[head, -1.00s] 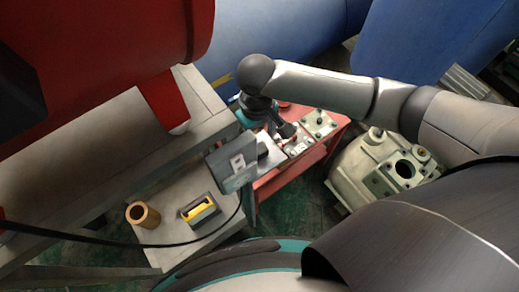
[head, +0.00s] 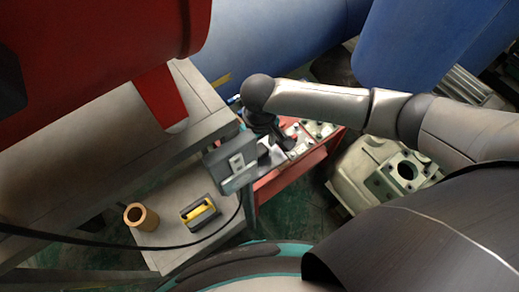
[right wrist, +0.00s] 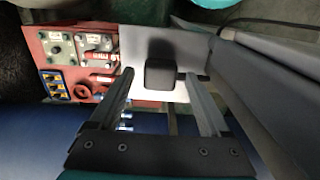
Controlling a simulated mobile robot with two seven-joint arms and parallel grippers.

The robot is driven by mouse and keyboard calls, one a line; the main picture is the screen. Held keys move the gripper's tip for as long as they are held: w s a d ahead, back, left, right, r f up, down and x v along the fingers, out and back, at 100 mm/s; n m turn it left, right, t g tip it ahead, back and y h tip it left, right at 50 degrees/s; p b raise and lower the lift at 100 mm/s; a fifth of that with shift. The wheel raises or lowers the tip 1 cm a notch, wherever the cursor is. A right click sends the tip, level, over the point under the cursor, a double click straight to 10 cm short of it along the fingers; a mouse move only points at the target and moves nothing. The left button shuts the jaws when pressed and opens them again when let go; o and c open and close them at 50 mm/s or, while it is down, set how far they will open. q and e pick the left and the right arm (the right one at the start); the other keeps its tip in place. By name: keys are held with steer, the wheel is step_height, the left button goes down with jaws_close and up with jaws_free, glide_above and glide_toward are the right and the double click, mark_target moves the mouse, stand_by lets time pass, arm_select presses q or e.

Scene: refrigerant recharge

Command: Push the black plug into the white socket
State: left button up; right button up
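A black block, seemingly the plug (right wrist: 160,66), stands out from a pale panel (right wrist: 133,48) in the right wrist view. My right gripper (right wrist: 159,80) is open. Its two fingers are on either side of the black block, with a visible gap on each side. In the head view the right gripper (head: 250,165) is at the grey box's right side, one silver finger across its lower front. The block's far end is hidden. My left gripper is not in view.
A red bench (head: 290,178) with fittings is behind the gripper. A lower shelf holds a brown cylinder (head: 141,215) and a yellow-and-black item (head: 200,212). A black cable (head: 110,242) runs toward the grey box. A red tank (head: 90,50) overhangs the left.

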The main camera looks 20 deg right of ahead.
mark_target(260, 148)
steer(key=c, duration=1.2)
step_height(260, 148, up, 20)
steer(key=p, duration=0.5)
steer(key=d+r+m+b, duration=0.1)
steer(key=d+m+b, duration=0.3)
steer(key=b, duration=0.4)
steer(key=shift+s+d+r, duration=0.35)
steer(key=shift+s+d, duration=0.05)
steer(key=shift+d, duration=0.45)
